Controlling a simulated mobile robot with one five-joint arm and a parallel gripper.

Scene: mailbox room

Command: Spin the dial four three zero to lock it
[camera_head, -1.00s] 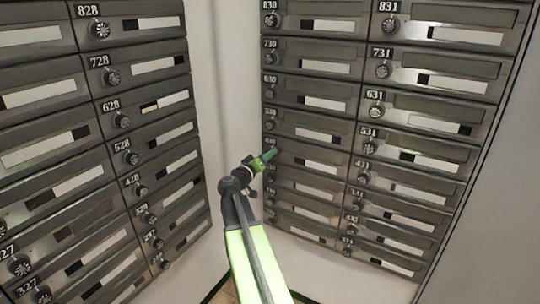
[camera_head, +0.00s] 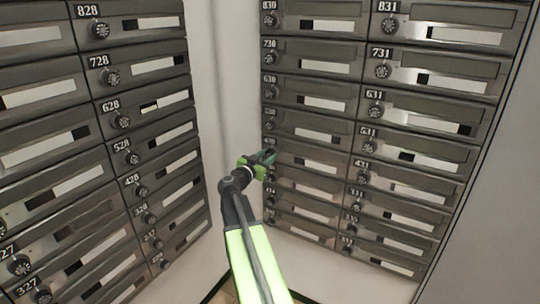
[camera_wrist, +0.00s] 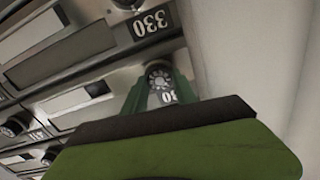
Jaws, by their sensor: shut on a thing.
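The dial (camera_wrist: 159,76) is a round knob with pale marks on its face, on a dark grey metal mailbox door. In the wrist view, my gripper (camera_wrist: 163,82) has its green fingers on either side of it, shut on it. The label beside it is partly hidden; only "30" shows, upside down. In the head view, my gripper (camera_head: 270,158) is at the left column of the right bank, just below the 430 label (camera_head: 269,142). The dial there is hidden behind the fingers. The 430 mailbox door (camera_head: 318,167) is closed.
Other dials stick out above and below in the same column, such as the 530 dial (camera_head: 271,125) and the 431 dial (camera_head: 363,177) to the right. A second mailbox bank (camera_head: 150,125) stands left, past a bare white wall corner (camera_head: 225,80).

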